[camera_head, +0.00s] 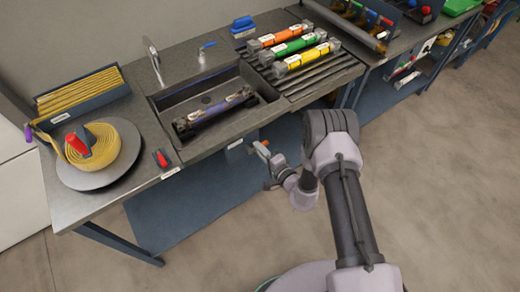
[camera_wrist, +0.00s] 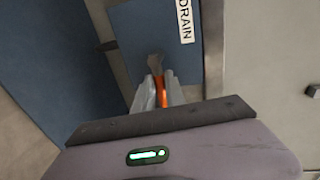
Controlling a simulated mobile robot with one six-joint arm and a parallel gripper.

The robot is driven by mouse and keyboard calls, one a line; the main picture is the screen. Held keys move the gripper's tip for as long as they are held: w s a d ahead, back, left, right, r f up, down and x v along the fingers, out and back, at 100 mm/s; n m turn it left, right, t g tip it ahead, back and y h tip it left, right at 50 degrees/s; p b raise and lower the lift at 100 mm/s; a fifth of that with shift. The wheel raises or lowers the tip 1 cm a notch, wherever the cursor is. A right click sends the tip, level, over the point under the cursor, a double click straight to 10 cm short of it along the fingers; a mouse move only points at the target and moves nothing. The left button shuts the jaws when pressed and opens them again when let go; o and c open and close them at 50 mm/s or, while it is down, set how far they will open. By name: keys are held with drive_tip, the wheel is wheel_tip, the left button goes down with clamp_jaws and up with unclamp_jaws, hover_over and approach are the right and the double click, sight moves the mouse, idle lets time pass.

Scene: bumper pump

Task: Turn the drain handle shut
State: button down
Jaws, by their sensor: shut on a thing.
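The drain handle is orange-red and shows in the wrist view (camera_wrist: 160,90), between my gripper's fingers. A grey metal part joins its far end. My gripper (camera_wrist: 159,92) is shut on the handle. In the head view my gripper (camera_head: 268,165) is below the front edge of the sink bench, and an orange bit of the drain handle (camera_head: 262,145) shows at its tip. A white label reading DRAIN (camera_wrist: 185,20) is on the blue panel to the right of the handle. My fingers hide part of the handle.
The sink (camera_head: 210,95) is set in the bench (camera_head: 110,190), with a dark purple-banded cylinder (camera_head: 215,112) lying across it. Orange, green and yellow cylinders lie on the ribbed drainboard at the right. A hose coil (camera_head: 105,150) sits on a round plate at the left. Floor in front is clear.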

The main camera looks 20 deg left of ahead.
drive_tip(key=c, duration=1.4)
unclamp_jaws()
drive_tip(key=shift+d, duration=0.1)
drive_tip(key=p+v, duration=0.4)
drive_tip(key=v, duration=1.3)
drive_tip(key=shift+s+d+r, duration=0.1)
drive_tip(key=shift+s+r, duration=0.05)
